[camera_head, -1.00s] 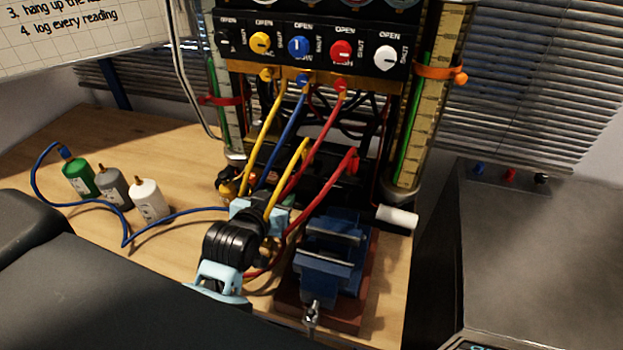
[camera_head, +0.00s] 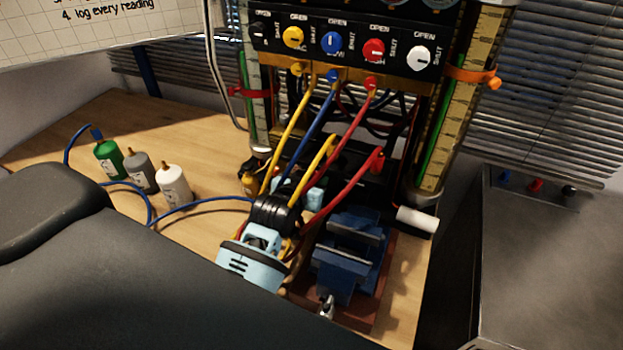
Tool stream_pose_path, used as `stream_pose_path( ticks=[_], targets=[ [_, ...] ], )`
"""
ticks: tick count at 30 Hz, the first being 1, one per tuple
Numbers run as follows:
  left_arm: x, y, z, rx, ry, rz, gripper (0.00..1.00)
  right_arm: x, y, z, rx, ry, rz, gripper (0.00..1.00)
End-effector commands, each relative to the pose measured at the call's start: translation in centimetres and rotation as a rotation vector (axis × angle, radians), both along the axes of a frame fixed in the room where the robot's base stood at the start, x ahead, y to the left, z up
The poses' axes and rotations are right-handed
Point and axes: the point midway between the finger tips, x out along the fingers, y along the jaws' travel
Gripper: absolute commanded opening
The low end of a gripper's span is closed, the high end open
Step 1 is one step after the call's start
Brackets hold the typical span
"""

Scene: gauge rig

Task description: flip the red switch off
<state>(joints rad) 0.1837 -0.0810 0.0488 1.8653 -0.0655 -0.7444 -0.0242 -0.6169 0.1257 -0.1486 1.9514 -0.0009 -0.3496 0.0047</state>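A red knob (camera_head: 373,50) sits in the row of coloured knobs on the black panel, with OPEN and SHUT marked beside the knobs. A small red fitting (camera_head: 535,185) shows on top of the grey cabinet at right. I cannot tell a red switch for certain in this view. My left gripper (camera_head: 314,197) is beyond my light-blue and black wrist, low among the hoses and behind the blue vise's left side. Its fingers are hidden by the wrist and hoses, so its opening does not show. My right gripper is not in view.
Yellow, blue and red hoses (camera_head: 347,135) hang from the panel around my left gripper. A blue vise (camera_head: 350,255) stands right of my wrist. Green, grey and white bottles (camera_head: 172,187) stand at left. The bench (camera_head: 195,130) is clear behind them.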

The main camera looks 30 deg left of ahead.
Motion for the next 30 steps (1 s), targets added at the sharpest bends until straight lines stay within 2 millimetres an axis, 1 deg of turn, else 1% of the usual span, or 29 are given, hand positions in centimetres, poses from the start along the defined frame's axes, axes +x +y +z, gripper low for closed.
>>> stream_pose_path(
  ticks=[4,11,14,21,26,30],
  targets=[
    [0.4,0.1,-0.1,0.000,-0.001,0.000,0.42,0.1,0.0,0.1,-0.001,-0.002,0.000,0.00],
    [0.5,0.1,-0.2,0.000,0.000,0.000,0.42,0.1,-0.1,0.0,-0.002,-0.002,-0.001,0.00],
    [0.4,0.1,-0.2,0.000,0.000,0.000,0.31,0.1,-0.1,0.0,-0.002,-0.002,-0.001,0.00],
    [0.4,0.0,-0.2,0.000,0.000,0.000,0.00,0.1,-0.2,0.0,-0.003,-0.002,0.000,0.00],
    [0.4,0.0,-0.4,0.000,-0.007,0.000,0.00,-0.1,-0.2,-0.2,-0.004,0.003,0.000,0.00],
    [0.3,0.1,-1.0,0.005,-0.060,0.001,0.00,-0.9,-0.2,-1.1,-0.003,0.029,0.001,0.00]
  ],
)
